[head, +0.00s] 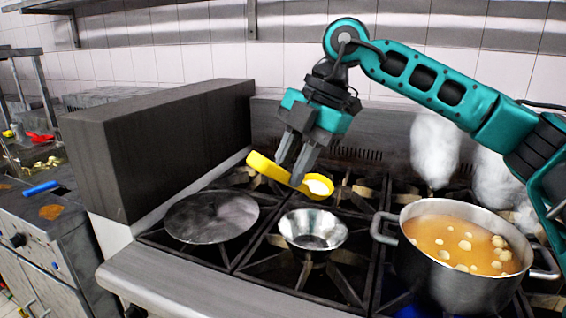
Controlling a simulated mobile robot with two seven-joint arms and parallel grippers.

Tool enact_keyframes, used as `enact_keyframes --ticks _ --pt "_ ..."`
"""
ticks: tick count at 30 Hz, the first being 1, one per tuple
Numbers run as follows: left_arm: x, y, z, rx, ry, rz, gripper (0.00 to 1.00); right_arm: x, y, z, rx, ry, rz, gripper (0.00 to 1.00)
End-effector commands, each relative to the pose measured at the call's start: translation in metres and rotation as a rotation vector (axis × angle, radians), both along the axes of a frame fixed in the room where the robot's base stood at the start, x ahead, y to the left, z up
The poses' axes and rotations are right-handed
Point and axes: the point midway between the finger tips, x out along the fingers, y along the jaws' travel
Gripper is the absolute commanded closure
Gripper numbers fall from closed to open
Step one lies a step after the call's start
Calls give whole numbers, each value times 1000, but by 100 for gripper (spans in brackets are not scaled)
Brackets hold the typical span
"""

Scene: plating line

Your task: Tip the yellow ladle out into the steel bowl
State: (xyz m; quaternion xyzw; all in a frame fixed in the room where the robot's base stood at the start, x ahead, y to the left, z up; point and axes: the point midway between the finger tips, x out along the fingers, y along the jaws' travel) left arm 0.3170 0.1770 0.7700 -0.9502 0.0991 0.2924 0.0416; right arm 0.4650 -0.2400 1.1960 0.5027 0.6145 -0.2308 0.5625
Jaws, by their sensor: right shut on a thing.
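The yellow ladle (262,166) is in the grip of my right gripper (293,178), whose fingers are shut on its handle. The ladle's cup (318,187) is at the right end and has something whitish in it. The ladle is in the air, above and behind the steel bowl (313,230) in the picture. The bowl stands on the stove grate and looks empty. My left gripper is not in view.
A large steel pot (450,280) of orange soup with pale lumps stands on the right of the stove, with steam behind it. A dark round pan (211,216) lies left of the bowl. A tall dark panel (160,150) stands at the stove's left.

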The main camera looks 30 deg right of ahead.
Motion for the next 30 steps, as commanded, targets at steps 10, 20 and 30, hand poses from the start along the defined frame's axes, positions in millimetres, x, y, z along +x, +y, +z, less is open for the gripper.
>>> enact_keyframes --ticks 10,20,30 --pt "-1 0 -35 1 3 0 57 -12 -6 -7 46 -102 0 100" --pt "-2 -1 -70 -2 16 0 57 -21 -10 -15 86 -189 -1 100" --pt "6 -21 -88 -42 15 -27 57 -33 -15 -26 144 -312 0 100"
